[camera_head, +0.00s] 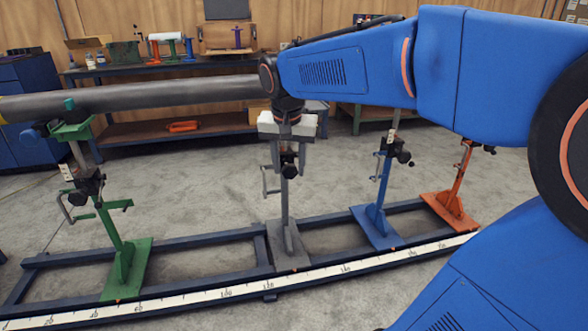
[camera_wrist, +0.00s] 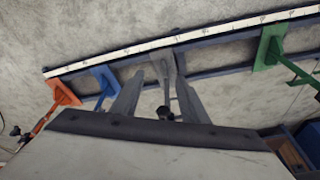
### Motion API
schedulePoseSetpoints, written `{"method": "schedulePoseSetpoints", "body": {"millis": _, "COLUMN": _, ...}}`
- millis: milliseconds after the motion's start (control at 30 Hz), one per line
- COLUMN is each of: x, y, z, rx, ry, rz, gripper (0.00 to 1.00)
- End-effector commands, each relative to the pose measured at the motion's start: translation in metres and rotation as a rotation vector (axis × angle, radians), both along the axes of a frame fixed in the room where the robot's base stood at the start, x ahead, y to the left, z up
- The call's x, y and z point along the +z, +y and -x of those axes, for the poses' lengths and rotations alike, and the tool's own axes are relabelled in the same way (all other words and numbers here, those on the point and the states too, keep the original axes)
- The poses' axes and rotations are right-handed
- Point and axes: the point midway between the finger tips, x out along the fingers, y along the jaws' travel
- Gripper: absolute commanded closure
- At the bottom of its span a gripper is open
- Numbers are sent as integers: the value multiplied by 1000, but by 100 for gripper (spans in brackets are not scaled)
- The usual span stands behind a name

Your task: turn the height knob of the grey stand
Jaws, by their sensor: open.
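The grey stand (camera_head: 285,200) stands upright on the floor rail at the middle of the head view. A black knob (camera_head: 289,158) is on its post, with a crank-like bent handle (camera_head: 266,183) to the left. My gripper (camera_head: 288,153) points down over the stand's top, partly hiding it. In the wrist view, its two fingers (camera_wrist: 157,85) are spread apart. The grey stand's post (camera_wrist: 165,80) and the black knob (camera_wrist: 166,113) show between them. I cannot tell whether either finger touches the knob.
A grey pipe (camera_head: 150,97) runs from the left, over the green stand (camera_head: 122,250), to behind my arm. Blue (camera_head: 378,210) and orange (camera_head: 452,203) stands are to the right. A ruler strip (camera_head: 200,300) lines the rail. Workbenches stand behind.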

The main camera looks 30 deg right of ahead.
Motion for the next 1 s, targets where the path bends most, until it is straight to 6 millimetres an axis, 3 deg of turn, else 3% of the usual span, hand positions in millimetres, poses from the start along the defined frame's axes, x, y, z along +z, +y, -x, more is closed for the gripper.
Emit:
{"method": "schedulePoseSetpoints", "body": {"millis": 33, "x": 2, "y": -4, "z": -17, "rx": -44, "ry": 8, "rz": 1, "gripper": 59}}
{"method": "schedulePoseSetpoints", "body": {"millis": 233, "x": 7, "y": -21, "z": -77, "rx": -234, "ry": 28, "rz": 6, "gripper": 59}}
{"method": "schedulePoseSetpoints", "body": {"millis": 533, "x": 0, "y": -49, "z": -166, "rx": -522, "ry": 42, "rz": 30, "gripper": 59}}
{"method": "schedulePoseSetpoints", "body": {"millis": 1000, "x": -49, "y": -96, "z": -296, "rx": -974, "ry": 18, "rz": 102, "gripper": 59}}
